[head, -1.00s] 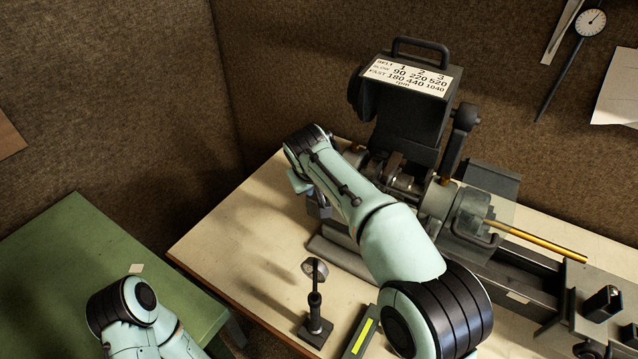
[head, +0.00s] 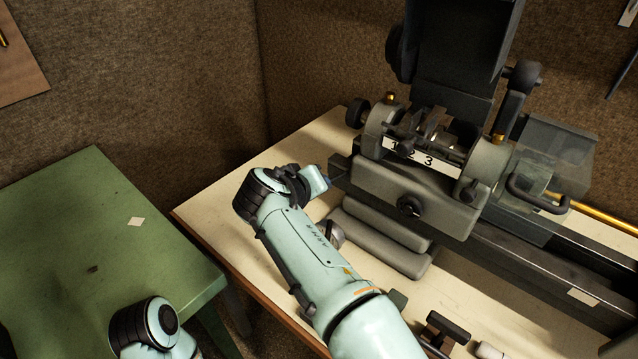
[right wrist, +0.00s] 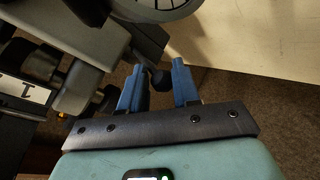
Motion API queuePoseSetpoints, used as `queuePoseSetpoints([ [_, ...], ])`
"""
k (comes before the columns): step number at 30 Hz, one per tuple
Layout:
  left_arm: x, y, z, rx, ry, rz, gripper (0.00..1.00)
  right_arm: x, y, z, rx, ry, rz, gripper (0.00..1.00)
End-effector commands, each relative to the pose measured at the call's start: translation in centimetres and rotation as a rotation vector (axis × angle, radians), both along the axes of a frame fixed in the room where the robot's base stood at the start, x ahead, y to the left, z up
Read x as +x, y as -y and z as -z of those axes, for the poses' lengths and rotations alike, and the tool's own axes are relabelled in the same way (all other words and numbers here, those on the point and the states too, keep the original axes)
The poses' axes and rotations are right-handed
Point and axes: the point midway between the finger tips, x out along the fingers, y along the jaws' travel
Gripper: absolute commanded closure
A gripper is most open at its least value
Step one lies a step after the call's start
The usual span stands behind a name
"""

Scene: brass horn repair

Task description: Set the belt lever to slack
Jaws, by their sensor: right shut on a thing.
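The lathe headstock (head: 420,185) stands on the bench with its pulleys showing above a 1 2 3 plate. My right gripper (head: 322,182) is at its left end, mostly hidden by my own wrist. The knob is at the end of a short dark lever (right wrist: 148,45); I take this as the belt lever. Its exact setting cannot be read. My left gripper is out of view; only part of that arm shows.
A raised dark cover (head: 455,60) is above the pulleys. A dark arm with a rounded top (head: 515,95) rises behind the headstock. A clear guard (head: 555,165) and a brass rod (head: 600,215) are at the right. The green table (head: 95,235) at the left is mostly clear.

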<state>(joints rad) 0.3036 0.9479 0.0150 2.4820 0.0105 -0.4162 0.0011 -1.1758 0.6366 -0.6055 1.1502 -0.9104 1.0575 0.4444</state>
Motion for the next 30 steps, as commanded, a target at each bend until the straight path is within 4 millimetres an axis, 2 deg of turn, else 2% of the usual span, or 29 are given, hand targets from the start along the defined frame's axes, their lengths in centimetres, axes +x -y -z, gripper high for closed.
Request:
queuePoseSetpoints([
  [1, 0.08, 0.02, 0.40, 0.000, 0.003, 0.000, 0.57, -0.25, -0.33, 1.20, 0.003, -0.017, -0.002, 1.00],
  [4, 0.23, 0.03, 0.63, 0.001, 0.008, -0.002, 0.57, -0.33, -0.38, 1.58, 0.003, -0.017, -0.001, 1.00],
  [21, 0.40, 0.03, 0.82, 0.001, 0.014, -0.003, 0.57, -0.35, -0.40, 2.10, -0.003, -0.020, -0.001, 1.00],
  [22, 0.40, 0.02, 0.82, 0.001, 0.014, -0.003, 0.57, -0.35, -0.40, 2.10, -0.003, -0.020, -0.001, 0.65],
  [23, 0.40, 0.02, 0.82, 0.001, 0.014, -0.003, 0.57, -0.34, -0.39, 2.09, -0.003, -0.020, -0.001, 0.55],
  [24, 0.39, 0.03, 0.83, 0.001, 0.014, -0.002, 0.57, -0.34, -0.36, 2.05, -0.003, -0.018, -0.001, 0.51],
  [30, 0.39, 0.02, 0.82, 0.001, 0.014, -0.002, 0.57, -0.29, -0.31, 1.84, -0.001, -0.015, -0.001, 0.51],
])
